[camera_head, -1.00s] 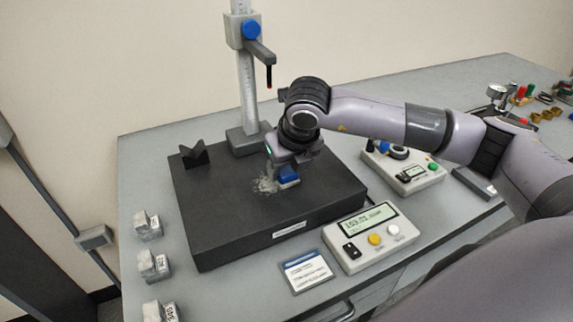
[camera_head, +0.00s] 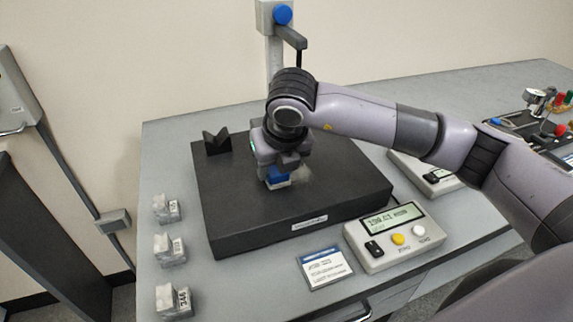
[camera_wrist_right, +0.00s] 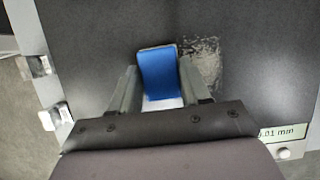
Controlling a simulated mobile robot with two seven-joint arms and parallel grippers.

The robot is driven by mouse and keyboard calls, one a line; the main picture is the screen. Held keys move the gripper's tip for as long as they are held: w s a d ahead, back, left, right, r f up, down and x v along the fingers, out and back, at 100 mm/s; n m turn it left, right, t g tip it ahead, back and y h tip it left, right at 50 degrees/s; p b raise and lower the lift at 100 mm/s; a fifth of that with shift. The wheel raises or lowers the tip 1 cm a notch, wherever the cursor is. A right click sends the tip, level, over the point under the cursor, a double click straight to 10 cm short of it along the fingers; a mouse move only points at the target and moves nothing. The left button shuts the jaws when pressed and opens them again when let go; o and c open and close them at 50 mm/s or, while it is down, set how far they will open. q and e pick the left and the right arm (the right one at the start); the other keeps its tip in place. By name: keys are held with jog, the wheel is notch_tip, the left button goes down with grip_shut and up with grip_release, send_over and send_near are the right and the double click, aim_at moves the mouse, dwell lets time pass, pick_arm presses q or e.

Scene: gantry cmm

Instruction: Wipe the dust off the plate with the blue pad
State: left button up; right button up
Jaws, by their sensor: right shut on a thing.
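The blue pad (camera_head: 277,176) is in my right gripper (camera_head: 276,170), low over the black plate (camera_head: 235,228); the head view does not settle whether it touches. In the right wrist view the blue pad (camera_wrist_right: 158,74), with a white lower part, sits between the two fingers of the right gripper (camera_wrist_right: 158,88). The grey-white dust (camera_wrist_right: 200,62) is a patch on the plate right beside the pad in that view. In the head view the dust (camera_head: 303,174) shows partly, just right of the pad. My left gripper is not in view.
A dark V-block (camera_head: 217,143) stands on the plate's back left. A height gauge (camera_head: 277,50) rises behind. Several small metal blocks (camera_head: 170,250) line the left. A display box (camera_head: 397,236) and a card (camera_head: 324,267) lie in front of the plate.

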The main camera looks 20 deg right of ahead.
aim_at(292, 180)
jog(key=shift+a+f+b, duration=0.15)
jog(key=shift+b, duration=0.2)
jog(key=shift+s+d+r+b, duration=0.15)
jog(key=shift+d+b, duration=0.45)
jog(key=shift+d, duration=1.3)
jog(key=shift+s+d+b, duration=0.1)
jog(key=shift+d+b, duration=0.75)
jog(key=shift+d, duration=0.95)
jog(key=shift+s, duration=0.1)
jog(key=shift+s+a, duration=0.1)
jog(key=shift+s, duration=0.2)
jog(key=shift+w+a+b, duration=0.15)
jog(key=shift+a+b, duration=0.25)
jog(key=shift+a, duration=1.4)
jog(key=shift+w+a+b, duration=0.1)
jog(key=shift+a+b, duration=0.3)
jog(key=shift+a, duration=1.4)
jog(key=shift+b, duration=0.35)
jog(key=shift+s+d+b, duration=0.15)
jog(key=shift+d+b, duration=0.45)
jog(key=shift+d, duration=0.95)
jog(key=shift+s+d+b, duration=0.1)
jog(key=shift+d+b, duration=0.55)
jog(key=shift+d, duration=1.45)
jog(key=shift+r, duration=0.1)
jog(key=shift+r+p, duration=2.05)
jog(key=shift+r, duration=0.95)
